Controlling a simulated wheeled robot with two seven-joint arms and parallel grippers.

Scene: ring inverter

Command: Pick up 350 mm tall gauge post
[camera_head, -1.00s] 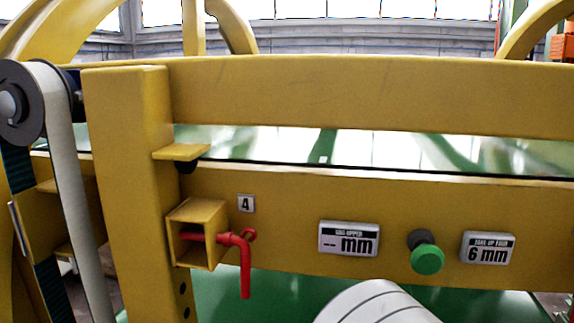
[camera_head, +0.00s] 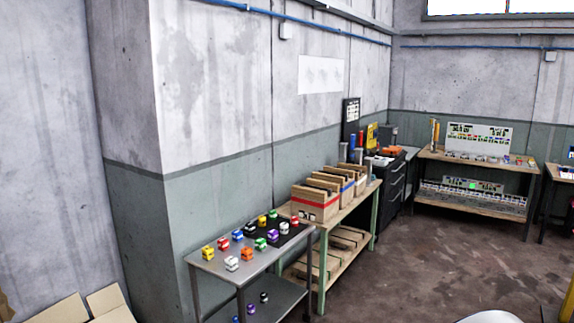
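I cannot pick out the 350 mm tall gauge post for certain. A thin upright yellow post (camera_head: 434,134) stands at the left end of the far bench. A few small upright cylinders, one of them blue (camera_head: 351,142), stand behind the boxes along the wall. They are too small to read any height marking. Neither of my grippers shows in the head view.
A grey metal table (camera_head: 215,268) holds several small coloured blocks. Beside it a green-legged wooden table (camera_head: 322,233) holds cardboard boxes (camera_head: 312,203). A dark cabinet (camera_head: 392,187) and the far bench (camera_head: 470,160) stand beyond. Brown floor (camera_head: 430,255) is open at the right.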

